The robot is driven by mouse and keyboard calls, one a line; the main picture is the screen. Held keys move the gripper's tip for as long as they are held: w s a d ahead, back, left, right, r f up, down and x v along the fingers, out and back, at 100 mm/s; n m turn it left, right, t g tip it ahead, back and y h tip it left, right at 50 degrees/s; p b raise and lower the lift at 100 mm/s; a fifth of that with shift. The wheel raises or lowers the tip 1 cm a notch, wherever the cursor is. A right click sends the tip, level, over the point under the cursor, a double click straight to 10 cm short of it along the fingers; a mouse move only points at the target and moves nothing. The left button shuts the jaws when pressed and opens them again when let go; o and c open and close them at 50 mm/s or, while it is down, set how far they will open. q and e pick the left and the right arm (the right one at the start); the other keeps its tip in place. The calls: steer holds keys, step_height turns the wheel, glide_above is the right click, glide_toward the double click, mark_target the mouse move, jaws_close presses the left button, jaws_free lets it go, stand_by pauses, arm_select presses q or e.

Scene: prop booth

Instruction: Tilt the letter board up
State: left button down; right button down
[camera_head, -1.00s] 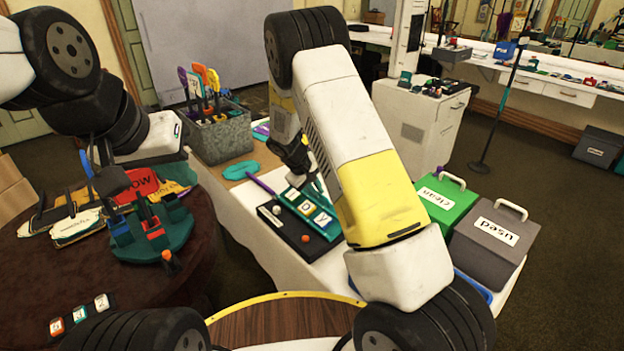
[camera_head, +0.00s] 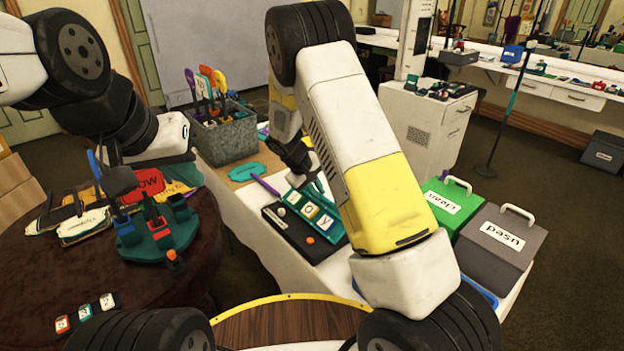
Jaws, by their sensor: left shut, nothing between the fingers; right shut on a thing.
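The letter board is a teal strip (camera_head: 321,231) with white letter tiles, at the back edge of a flat black base (camera_head: 284,231) on the white-covered table. The strip looks tilted up, its tiles facing me. My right gripper (camera_head: 309,182) is at the strip's far left end, shut on the letter board; my yellow and white forearm hides part of the contact and the board's right side. My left gripper (camera_head: 122,184) is shut and empty, over the round table at the left.
A teal round stand (camera_head: 160,243) and several signs (camera_head: 84,226) lie under my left gripper. A grey bin (camera_head: 228,137) of props stands behind the board. Green (camera_head: 447,212) and grey (camera_head: 498,245) lidded boxes stand right of my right arm.

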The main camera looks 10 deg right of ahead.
steer(key=shift+s+a+f, duration=0.45)
steer(key=shift+a, duration=0.05)
steer(key=c, duration=1.5)
jaws_free()
steer(key=shift+w+r, duration=0.1)
steer(key=shift+w, duration=0.05)
steer(key=shift+w+d+r, duration=0.1)
steer(key=shift+d, duration=0.05)
steer(key=v, duration=0.7)
steer(key=shift+r, duration=0.3)
steer(key=shift+r, duration=0.1)
